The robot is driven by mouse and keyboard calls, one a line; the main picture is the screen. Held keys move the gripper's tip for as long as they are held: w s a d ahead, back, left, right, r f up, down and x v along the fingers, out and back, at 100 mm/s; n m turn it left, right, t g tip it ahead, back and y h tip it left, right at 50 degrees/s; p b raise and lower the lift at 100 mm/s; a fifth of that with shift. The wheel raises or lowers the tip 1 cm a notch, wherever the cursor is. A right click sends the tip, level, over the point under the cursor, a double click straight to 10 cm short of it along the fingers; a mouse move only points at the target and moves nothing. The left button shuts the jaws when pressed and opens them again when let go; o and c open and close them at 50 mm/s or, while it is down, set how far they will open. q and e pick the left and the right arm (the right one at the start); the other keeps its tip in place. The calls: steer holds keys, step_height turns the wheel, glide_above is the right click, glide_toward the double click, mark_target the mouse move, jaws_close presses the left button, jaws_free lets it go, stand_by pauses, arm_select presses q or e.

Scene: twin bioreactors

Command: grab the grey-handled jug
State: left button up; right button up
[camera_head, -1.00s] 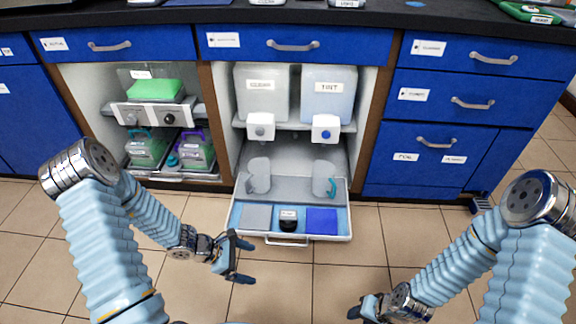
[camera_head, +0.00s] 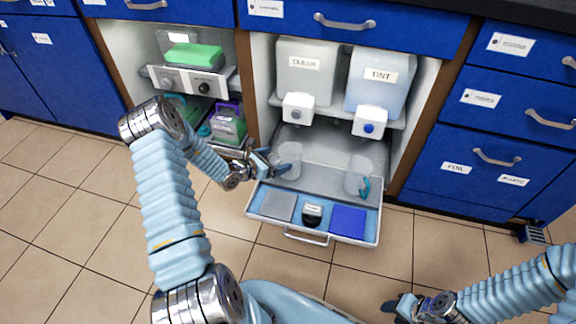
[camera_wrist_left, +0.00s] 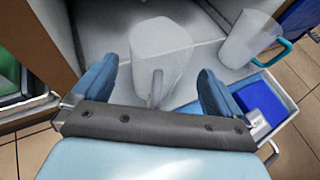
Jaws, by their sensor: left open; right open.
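The grey-handled jug (camera_head: 290,158) is a translucent jug standing in the pulled-out tray drawer (camera_head: 336,154) under the white dispensers. In the left wrist view the jug (camera_wrist_left: 158,48) stands upright between my open fingers, its grey handle (camera_wrist_left: 156,90) facing me. My left gripper (camera_head: 272,163) is open beside the jug's left side; I cannot tell whether it touches. A similar jug with a teal handle (camera_head: 358,180) stands to the right in the tray and also shows in the wrist view (camera_wrist_left: 248,40). My right gripper (camera_head: 391,307) is open and empty, low over the floor.
Two dispenser tanks, clear (camera_head: 305,72) and tint (camera_head: 378,78), stand above the tray. A grey pad, a black-based item (camera_head: 312,213) and a blue pad (camera_head: 347,221) lie at the tray's front. A shelf with a green-topped device (camera_head: 193,57) is to the left. The floor in front is clear.

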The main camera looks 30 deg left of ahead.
mark_target(281, 157)
arm_select(q)
steer(key=x, duration=0.5)
steer(key=shift+b, duration=0.3)
steer(key=c, duration=1.1)
steer(key=shift+o, duration=0.2)
